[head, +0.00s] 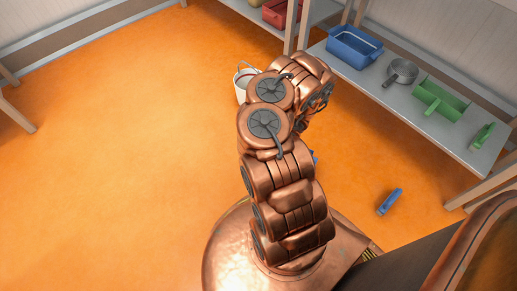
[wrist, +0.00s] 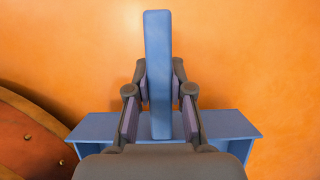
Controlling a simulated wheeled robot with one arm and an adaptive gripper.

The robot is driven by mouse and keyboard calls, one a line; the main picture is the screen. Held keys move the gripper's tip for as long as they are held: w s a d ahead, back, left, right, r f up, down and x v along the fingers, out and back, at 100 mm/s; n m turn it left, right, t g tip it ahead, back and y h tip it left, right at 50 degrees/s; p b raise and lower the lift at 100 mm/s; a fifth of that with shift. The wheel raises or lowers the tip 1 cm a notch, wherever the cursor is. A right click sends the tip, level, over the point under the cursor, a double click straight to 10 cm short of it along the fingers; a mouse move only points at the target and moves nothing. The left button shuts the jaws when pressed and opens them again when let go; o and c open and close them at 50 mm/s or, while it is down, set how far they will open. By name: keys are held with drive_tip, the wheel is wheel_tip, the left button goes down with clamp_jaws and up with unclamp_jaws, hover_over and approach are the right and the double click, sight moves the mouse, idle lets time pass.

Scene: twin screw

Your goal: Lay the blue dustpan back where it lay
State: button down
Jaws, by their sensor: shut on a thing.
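The blue dustpan (wrist: 228,124) is in my gripper (wrist: 159,80). In the wrist view its long handle stands between the two fingers, which are shut on it. The wide pan spreads left and right behind the gripper body, which hides its middle. Orange floor shows beyond it; I cannot tell its height above the floor. In the head view only a small blue bit of it (head: 315,158) shows beside my arm, and the arm hides the gripper.
A small blue brush-like thing (head: 390,201) lies on the floor at right. A low shelf (head: 377,88) holds a blue basin (head: 355,47), a pot (head: 401,71), a green dustpan (head: 440,100) and a green brush (head: 483,136). A white bucket (head: 242,85) stands behind my arm. Floor at left is clear.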

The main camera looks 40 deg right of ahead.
drive_tip(key=w, duration=0.2)
drive_tip(key=w+b, duration=0.1)
drive_tip(key=w, duration=0.1)
drive_tip(key=w+b, duration=0.1)
drive_tip(key=w, duration=0.2)
drive_tip(key=shift+f, duration=0.4)
drive_tip(key=shift+w+f+b, duration=0.2)
drive_tip(key=shift+w+b, duration=0.2)
drive_tip(key=shift+w, duration=1.75)
drive_tip(key=shift+w+a+f, duration=0.1)
drive_tip(key=shift+w, duration=1.95)
wheel_tip(320, 180, down, 4)
drive_tip(key=b, duration=0.2)
drive_tip(key=shift+b, duration=0.3)
drive_tip(key=shift+r, duration=0.25)
drive_tip(key=shift+f, duration=0.1)
drive_tip(key=c, duration=1)
unclamp_jaws()
drive_tip(key=shift+c, duration=0.2)
